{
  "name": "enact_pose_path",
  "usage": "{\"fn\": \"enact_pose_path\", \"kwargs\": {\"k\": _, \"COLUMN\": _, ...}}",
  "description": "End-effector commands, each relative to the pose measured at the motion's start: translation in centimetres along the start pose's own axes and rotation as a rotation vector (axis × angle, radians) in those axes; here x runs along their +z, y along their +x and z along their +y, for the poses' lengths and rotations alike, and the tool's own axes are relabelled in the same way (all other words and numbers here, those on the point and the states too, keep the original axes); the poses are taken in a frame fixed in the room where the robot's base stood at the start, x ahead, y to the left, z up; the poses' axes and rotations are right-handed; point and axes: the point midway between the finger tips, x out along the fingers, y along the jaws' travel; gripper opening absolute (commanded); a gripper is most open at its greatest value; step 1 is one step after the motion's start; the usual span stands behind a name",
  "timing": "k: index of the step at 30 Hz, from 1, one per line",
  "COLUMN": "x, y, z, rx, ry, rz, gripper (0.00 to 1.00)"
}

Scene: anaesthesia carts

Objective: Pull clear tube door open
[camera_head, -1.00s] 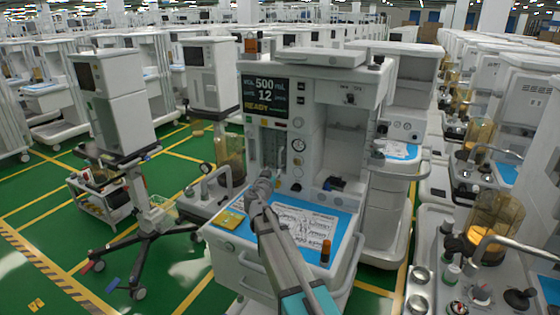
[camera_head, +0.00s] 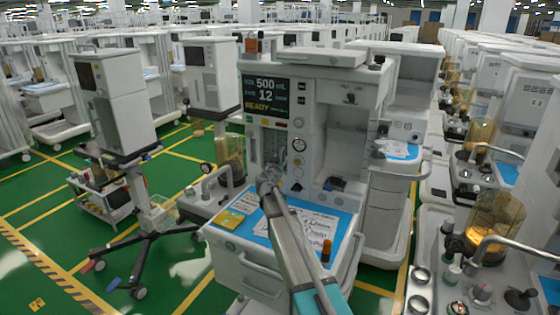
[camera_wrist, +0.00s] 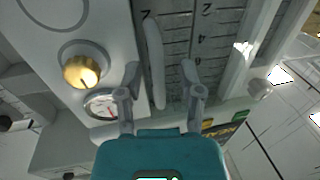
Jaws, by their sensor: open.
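The clear tube door (camera_head: 273,146) is on the front of the middle anaesthesia cart, left of the round gauge, and looks closed. In the wrist view its see-through panel (camera_wrist: 208,45) shows dark scale marks and numbers. A pale upright bar (camera_wrist: 155,62), which looks like the door's handle, runs along its left side. My gripper (camera_head: 268,178) is just below and in front of the door. In the wrist view my gripper (camera_wrist: 160,82) is open and empty, with one finger on each side of the bar. The left finger is nearer to it. I cannot tell the depth between them.
A brass knob (camera_wrist: 82,72) and a round gauge (camera_wrist: 101,104) are left of the bar in the wrist view. Below the door is a worktop with a blue mat (camera_head: 342,222), papers and an amber bottle (camera_head: 326,251). A monitor stand (camera_head: 120,105) is at left.

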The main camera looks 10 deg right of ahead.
Motion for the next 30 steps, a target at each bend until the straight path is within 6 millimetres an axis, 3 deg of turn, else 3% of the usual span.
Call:
{"fn": "enact_pose_path", "kwargs": {"k": 5, "x": 0.0, "y": -0.01, "z": 0.05, "rx": 0.001, "ry": 0.0, "rz": 0.0, "gripper": 0.45}}
{"fn": "enact_pose_path", "kwargs": {"k": 12, "x": 0.0, "y": 0.01, "z": 0.1, "rx": 0.001, "ry": 0.0, "rz": 0.0, "gripper": 0.0}}
{"fn": "enact_pose_path", "kwargs": {"k": 30, "x": -0.01, "y": 0.18, "z": 0.63, "rx": 0.023, "ry": 0.0, "rz": 0.0, "gripper": 0.0}}
